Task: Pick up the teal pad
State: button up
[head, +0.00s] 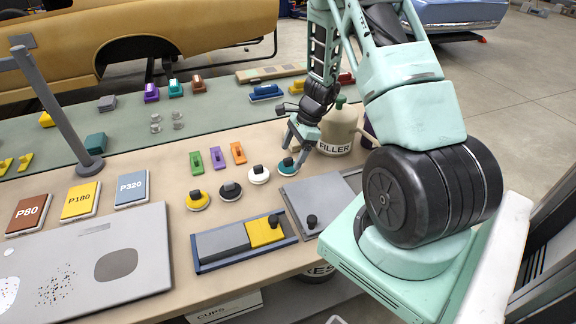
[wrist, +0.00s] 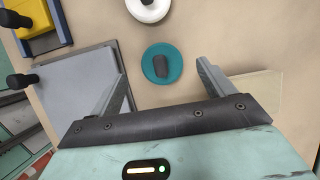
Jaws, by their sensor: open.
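The teal pad (wrist: 174,55) is a round disc with a dark knob on top, lying on the tan table. In the wrist view it lies just beyond the fingertips, roughly in line with the gap between them. I cannot tell the exact height of the fingers above the table.
A white pad (head: 259,176), a black pad (head: 230,190) and a yellow pad (head: 197,200) stand in a row to the left. A grey plate (head: 312,192) with a black knob lies close in front. The filler can (head: 338,128) stands close to the right.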

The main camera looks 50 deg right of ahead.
aim_at(289, 158)
jog(key=shift+p+x, duration=0.45)
jog(key=shift+x, duration=1.65)
jog(key=c, duration=1)
jog(key=shift+c, duration=0.2)
jog(key=shift+w+r, duration=0.1)
notch_tip(289, 158, up, 10)
jog(key=shift+f+b, duration=0.1)
jog(key=shift+b, duration=0.55)
jog(key=shift+o, duration=0.6)
jog(key=shift+a, duration=0.1)
